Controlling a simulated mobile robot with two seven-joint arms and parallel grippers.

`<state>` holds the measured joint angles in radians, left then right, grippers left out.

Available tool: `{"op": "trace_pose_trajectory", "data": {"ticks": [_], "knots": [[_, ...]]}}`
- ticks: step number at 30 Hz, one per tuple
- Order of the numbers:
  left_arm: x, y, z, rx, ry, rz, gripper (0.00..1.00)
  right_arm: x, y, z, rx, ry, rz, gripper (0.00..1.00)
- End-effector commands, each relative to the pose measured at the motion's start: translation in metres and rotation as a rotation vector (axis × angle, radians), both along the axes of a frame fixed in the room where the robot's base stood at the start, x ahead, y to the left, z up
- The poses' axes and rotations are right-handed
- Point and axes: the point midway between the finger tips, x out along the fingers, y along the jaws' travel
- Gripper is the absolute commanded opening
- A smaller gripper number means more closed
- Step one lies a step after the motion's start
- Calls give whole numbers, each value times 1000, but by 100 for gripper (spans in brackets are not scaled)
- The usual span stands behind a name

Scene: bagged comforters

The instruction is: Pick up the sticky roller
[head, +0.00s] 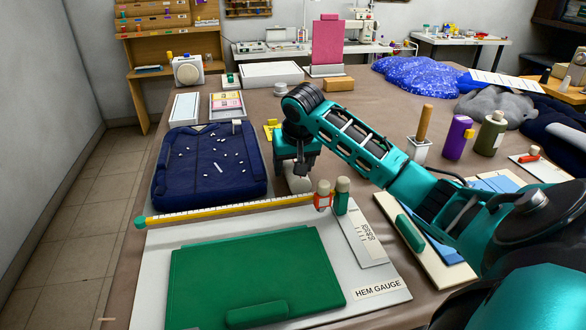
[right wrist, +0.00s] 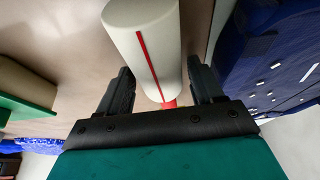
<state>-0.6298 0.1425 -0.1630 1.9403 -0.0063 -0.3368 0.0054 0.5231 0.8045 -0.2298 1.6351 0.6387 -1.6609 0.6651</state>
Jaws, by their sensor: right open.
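The sticky roller is a white cylinder with a red stripe, and a bit of red shows at its near end. In the right wrist view the roller (right wrist: 122,22) lies between and beyond the fingers of my right gripper (right wrist: 162,76), with gaps at the sides. In the head view the roller (head: 298,184) is a pale shape on the table, partly hidden by my right gripper (head: 301,172). The right gripper is open, pointing down, just over the roller. My left gripper is not in view.
A folded navy garment (head: 190,185) with white scraps lies left of the roller. A green mat (head: 250,270) lies nearer. Purple (head: 457,140) and olive bottles (head: 490,135) stand right.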

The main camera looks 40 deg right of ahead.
Motion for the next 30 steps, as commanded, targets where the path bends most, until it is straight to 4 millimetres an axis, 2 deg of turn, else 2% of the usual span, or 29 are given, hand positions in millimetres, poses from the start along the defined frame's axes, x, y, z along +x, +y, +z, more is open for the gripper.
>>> {"op": "trace_pose_trajectory", "data": {"ticks": [9, 27, 30], "knots": [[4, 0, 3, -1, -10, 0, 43, 2, -1, -5, -1, -1, 1, 64], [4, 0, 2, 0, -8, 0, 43, 2, -1, -4, -1, -2, 1, 7], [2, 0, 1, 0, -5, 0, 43, 2, -1, -4, -2, -2, 1, 7]]}}
